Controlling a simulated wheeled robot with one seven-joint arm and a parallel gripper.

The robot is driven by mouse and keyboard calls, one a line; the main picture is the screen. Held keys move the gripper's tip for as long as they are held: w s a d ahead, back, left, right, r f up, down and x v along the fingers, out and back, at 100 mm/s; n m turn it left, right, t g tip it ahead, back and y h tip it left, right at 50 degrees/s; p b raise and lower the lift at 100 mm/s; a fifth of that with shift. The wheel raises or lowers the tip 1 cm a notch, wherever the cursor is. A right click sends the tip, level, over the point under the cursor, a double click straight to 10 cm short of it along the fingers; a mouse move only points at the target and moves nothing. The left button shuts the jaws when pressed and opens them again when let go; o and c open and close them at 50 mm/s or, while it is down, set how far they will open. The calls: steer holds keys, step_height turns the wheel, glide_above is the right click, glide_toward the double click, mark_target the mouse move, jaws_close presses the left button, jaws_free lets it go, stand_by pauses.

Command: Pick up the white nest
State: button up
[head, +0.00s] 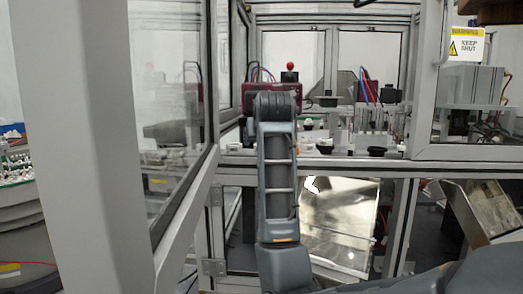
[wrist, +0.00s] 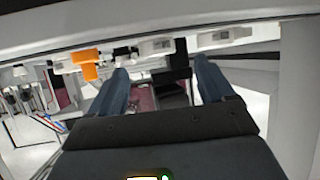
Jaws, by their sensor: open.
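My gripper (wrist: 163,78) is open in the wrist view, with its two blue-grey fingers apart and nothing seen held between them. In the head view my arm reaches up to the cell opening and hides the gripper. In the wrist view no white nest can be made out between the fingers.
The cell's grey frame post (head: 428,75) stands at the right, and a crossbar (head: 340,163) runs under the deck. A black cup (head: 376,151) is near the deck's front edge. In the wrist view an orange part (wrist: 86,64) lies beyond the left finger.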

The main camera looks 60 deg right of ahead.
steer(key=x, duration=0.5)
steer(key=shift+s+d+f+p, duration=0.1)
steer(key=shift+d+f+p, duration=0.05)
steer(key=shift+p, duration=0.25)
steer(key=c, duration=1.1)
